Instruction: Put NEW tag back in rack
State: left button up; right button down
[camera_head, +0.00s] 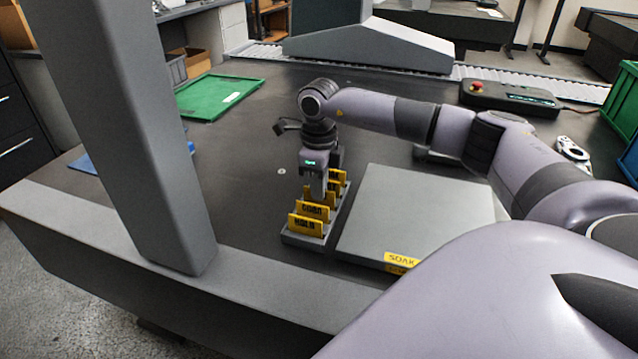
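The tag rack (289,238) is a grey block on the dark table left of a grey plate, with several yellow tags standing in a row. The front tag (306,225) reads HOLD. Another yellow tag (312,209) stands just behind it, its lettering hard to read. More yellow tags (340,176) show farther back, partly hidden by my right gripper. I cannot tell which tag is NEW. My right gripper (317,195) points down over the rack's rear half, its fingertips among the tags; whether it grips one is unclear. My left gripper is not in view.
A flat grey plate (430,212) with a yellow SOAK label (402,258) lies right of the rack. A grey upright column (130,130) stands at left. A green tray (218,97), a control box with red button (505,97) and a green bin (622,105) lie beyond.

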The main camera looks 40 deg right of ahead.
dwell(0.3)
jog(key=c, duration=1)
grip_release()
jog(key=shift+r, duration=0.1)
jog(key=shift+r+p, duration=1.65)
jog(key=shift+r, duration=0.05)
jog(key=shift+r+p, duration=0.55)
jog(key=shift+r, duration=0.05)
jog(key=shift+r+p, duration=0.7)
jog(key=shift+r, duration=0.4)
